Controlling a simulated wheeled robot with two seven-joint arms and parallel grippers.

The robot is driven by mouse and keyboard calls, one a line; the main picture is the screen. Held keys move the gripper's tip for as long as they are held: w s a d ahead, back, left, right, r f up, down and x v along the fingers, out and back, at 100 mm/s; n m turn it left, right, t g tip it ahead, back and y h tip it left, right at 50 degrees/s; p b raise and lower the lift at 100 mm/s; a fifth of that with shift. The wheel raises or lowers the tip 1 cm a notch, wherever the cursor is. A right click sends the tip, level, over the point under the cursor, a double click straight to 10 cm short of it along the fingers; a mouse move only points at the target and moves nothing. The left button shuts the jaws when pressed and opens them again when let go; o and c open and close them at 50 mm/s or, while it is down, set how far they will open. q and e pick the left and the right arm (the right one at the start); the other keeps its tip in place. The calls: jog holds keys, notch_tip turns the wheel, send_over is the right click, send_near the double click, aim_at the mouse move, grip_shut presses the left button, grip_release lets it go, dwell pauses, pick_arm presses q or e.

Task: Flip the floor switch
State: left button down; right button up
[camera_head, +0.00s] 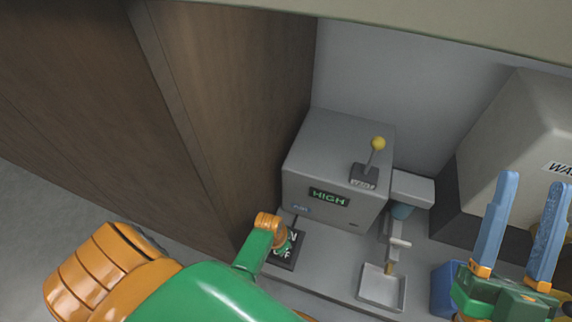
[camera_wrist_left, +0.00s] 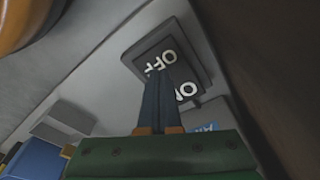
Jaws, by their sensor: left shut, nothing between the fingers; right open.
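The floor switch (camera_head: 287,263) is a dark rocker plate with white ON and OFF lettering, low beside the brown wooden panel. It also shows in the left wrist view (camera_wrist_left: 184,47), partly covered by my fingers. My left gripper (camera_wrist_left: 155,78) is shut and empty, its dark fingers pointing at the rocker between the two words. I cannot tell whether the tips touch it. In the head view my left wrist hides part of the switch. My right gripper (camera_head: 534,180) is open and empty, with blue fingers pointing up at the right.
A grey press box (camera_head: 320,160) with a green HIGH display and a yellow-knobbed lever (camera_head: 377,145) stands behind the switch. A small square tray (camera_head: 382,288) sits in front. A blue bin (camera_head: 444,287) and a large grey container (camera_head: 510,130) are at the right.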

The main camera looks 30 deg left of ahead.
pick_arm(q)
jog(key=shift+r+p, duration=1.4)
jog(key=shift+p, duration=0.1)
pick_arm(e)
jog(key=w+d+f+m+g+h, duration=0.1)
jog(key=w+f+g+h, duration=0.1)
jog(key=f+g, duration=0.55)
jog(key=w+d+f+m+g+h, duration=0.1)
jog(key=w+f+g+h, duration=0.2)
jog(key=f, duration=0.7)
pick_arm(q)
jog(key=shift+r+p, duration=0.6)
jog(key=shift+p, duration=0.1)
jog(key=shift+r+p, duration=0.6)
jog(key=shift+p, duration=0.1)
pick_arm(e)
jog(key=s+d+f+g+h, duration=0.2)
jog(key=s+d+f+g, duration=0.2)
jog(key=s+f+g, duration=0.7)
jog(key=shift+s+f, duration=0.8)
jog(key=shift+s, duration=1.65)
jog(key=shift+d, duration=0.1)
